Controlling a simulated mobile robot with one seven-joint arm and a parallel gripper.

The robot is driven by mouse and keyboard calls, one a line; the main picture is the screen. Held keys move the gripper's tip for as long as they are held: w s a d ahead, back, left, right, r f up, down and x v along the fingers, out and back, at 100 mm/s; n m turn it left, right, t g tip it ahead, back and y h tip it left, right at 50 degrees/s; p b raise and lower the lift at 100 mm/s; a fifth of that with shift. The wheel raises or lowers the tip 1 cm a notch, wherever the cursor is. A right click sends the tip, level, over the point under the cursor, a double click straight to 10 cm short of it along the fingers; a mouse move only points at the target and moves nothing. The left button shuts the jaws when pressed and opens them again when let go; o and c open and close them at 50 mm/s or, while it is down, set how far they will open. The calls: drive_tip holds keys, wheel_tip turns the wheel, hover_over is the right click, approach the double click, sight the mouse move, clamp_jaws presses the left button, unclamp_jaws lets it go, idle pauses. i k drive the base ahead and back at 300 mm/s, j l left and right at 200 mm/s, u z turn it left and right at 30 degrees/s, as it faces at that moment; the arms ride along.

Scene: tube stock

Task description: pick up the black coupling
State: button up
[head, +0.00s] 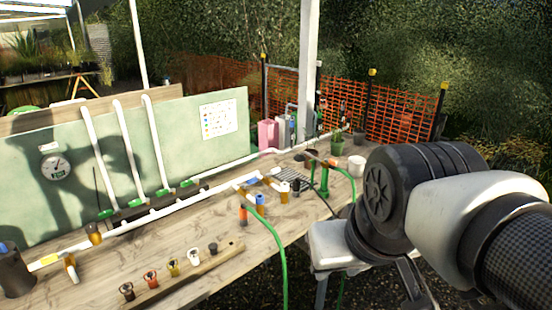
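A row of small fittings lies along a wooden strip (185,275) at the front of the table. The nearest one is a dark, ring-topped fitting (127,291). At the far end of the row stands a small dark grey or black fitting (213,248). Another small dark piece (296,187) stands farther back by a grey rack. I cannot tell for sure which of these is the black coupling. My arm fills the right side of the view, away from the row. I cannot make out my gripper's fingers.
Orange (150,279), yellow (173,268) and white (194,256) fittings stand between the dark ones. A long white pipe (150,222) runs behind them. A green hose (275,236) hangs over the front edge. A black cylinder (14,272) stands at the left.

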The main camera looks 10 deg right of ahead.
sight(296, 185)
drive_tip(key=z, duration=0.2)
drive_tip(key=i+l+u, duration=0.3)
drive_tip(key=i+l, duration=0.45)
drive_tip(key=i, duration=0.2)
drive_tip(key=i+l+u, duration=0.3)
drive_tip(key=i+l, duration=0.55)
drive_tip(key=l, duration=0.15)
